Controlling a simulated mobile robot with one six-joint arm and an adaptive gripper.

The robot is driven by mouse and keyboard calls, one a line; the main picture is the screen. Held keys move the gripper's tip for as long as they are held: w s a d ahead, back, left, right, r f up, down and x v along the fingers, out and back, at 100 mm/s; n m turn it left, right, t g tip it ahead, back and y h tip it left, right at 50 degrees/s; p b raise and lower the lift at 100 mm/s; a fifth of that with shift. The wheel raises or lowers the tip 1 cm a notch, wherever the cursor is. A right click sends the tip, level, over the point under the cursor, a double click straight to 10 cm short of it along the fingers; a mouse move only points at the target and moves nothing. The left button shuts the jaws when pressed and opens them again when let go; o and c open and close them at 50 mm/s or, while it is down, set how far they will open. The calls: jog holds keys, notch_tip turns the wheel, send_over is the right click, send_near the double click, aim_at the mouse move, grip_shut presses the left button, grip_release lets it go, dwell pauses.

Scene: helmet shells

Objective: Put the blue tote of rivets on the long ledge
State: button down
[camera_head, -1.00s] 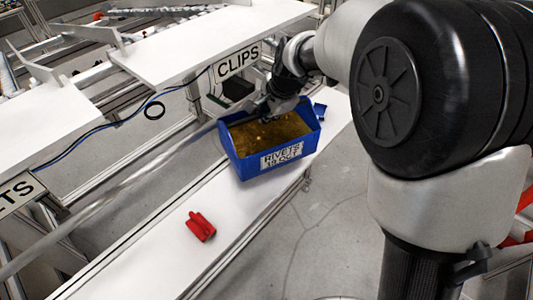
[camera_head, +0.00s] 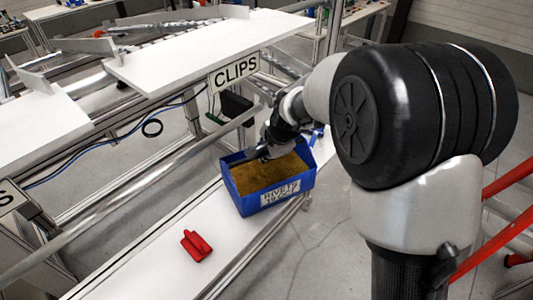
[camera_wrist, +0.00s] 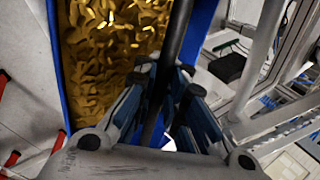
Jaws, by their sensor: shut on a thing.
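The blue tote (camera_head: 240,201) has a white label reading RIVETS and is filled with brass-coloured rivets (camera_head: 268,172). In the head view it is over the long white ledge (camera_head: 150,262), roughly upright, its front corner overhanging the ledge's near edge in the picture. I cannot tell whether its base touches the ledge. In the wrist view my gripper's fingers (camera_wrist: 165,105) straddle the blue wall (camera_wrist: 202,22), with rivets (camera_wrist: 110,45) on one side. The tote's underside is hidden.
A red object (camera_head: 196,245) lies on the ledge in front of the tote. A small blue thing (camera_head: 318,135) is behind the tote. A metal rail (camera_head: 130,190) runs beside the ledge. A higher white shelf with a CLIPS sign (camera_head: 235,70) stands at left. Bare ledge lies around the red object.

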jog(key=c, duration=1.6)
grip_release()
jog(key=shift+c, duration=0.2)
jog(key=s+d+r+n+p, duration=0.1)
jog(key=s+d+r+p, duration=0.15)
jog(key=s+r, duration=0.35)
jog(key=s+d+r+n+p, duration=0.1)
jog(key=s+d+r, duration=0.25)
jog(key=r, duration=0.45)
jog(key=s+d+n+h, duration=0.1)
jog(key=s+d+n, duration=0.4)
jog(key=s, duration=0.7)
jog(key=s+d+r+n+h, duration=0.1)
jog(key=s+d+n, duration=0.4)
jog(key=s, duration=0.7)
jog(key=shift+s+d+r+h, duration=0.25)
jog(key=shift+s+d+h, duration=0.05)
jog(key=shift+d+h, duration=0.15)
